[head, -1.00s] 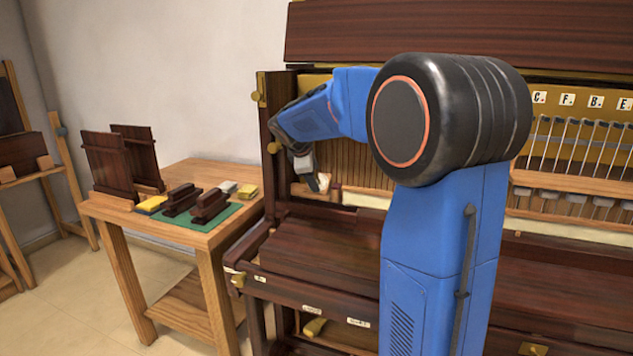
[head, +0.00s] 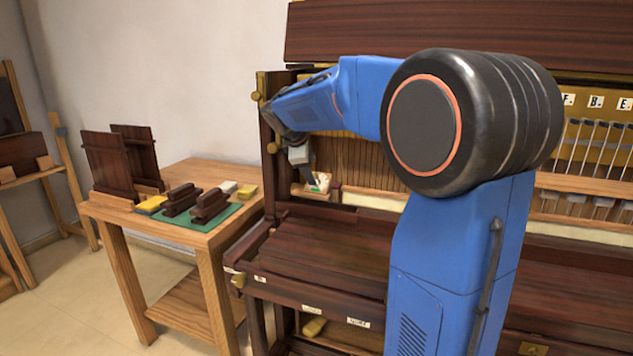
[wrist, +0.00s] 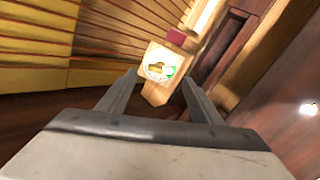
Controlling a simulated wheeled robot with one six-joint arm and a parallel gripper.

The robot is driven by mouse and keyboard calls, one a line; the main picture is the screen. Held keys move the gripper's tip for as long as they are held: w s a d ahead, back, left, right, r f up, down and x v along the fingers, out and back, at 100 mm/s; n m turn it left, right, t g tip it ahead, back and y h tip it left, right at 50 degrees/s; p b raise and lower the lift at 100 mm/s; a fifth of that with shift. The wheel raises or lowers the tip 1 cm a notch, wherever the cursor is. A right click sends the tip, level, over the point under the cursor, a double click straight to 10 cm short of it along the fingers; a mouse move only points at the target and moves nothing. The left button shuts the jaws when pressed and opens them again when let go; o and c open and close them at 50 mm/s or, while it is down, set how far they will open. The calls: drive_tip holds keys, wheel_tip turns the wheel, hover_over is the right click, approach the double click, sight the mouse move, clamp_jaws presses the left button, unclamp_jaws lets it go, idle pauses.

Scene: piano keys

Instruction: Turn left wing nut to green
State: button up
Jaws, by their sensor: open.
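The left wing nut (wrist: 155,68) is a small brass piece on a white round dial with a green patch (wrist: 170,71) at its right side. The dial sits on a pale wooden block (wrist: 156,93) inside the piano. In the head view the dial (head: 319,182) shows small, and the nut's angle is unclear there. My gripper (wrist: 159,79) is open, its two fingers on either side of the block in the wrist view. I see nothing held. Whether a finger touches the block I cannot tell. In the head view my gripper (head: 301,156) is just above and left of the dial.
A dark red block (wrist: 176,38) is close behind the dial. Yellow wooden slats (wrist: 35,45) line the left of the wrist view. The piano's side post (head: 268,150) stands close left of my gripper. A side table (head: 215,170) holds brushes and sponges.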

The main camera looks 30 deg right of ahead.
drive_tip(key=shift+v, duration=2.55)
drive_tip(key=c, duration=0.7)
drive_tip(key=n, duration=0.5)
drive_tip(key=shift+c, duration=0.3)
drive_tip(key=shift+w+d+f+n, duration=0.4)
drive_tip(key=shift+f+n, duration=0.3)
drive_tip(key=shift+n, duration=1.45)
drive_tip(key=shift+w+d+f+n, duration=0.35)
drive_tip(key=shift+d+f+n, duration=0.3)
drive_tip(key=shift+n, duration=1.45)
drive_tip(key=shift+w+d+f+n, duration=0.35)
drive_tip(key=shift+f+n, duration=0.4)
drive_tip(key=shift+n, duration=1.4)
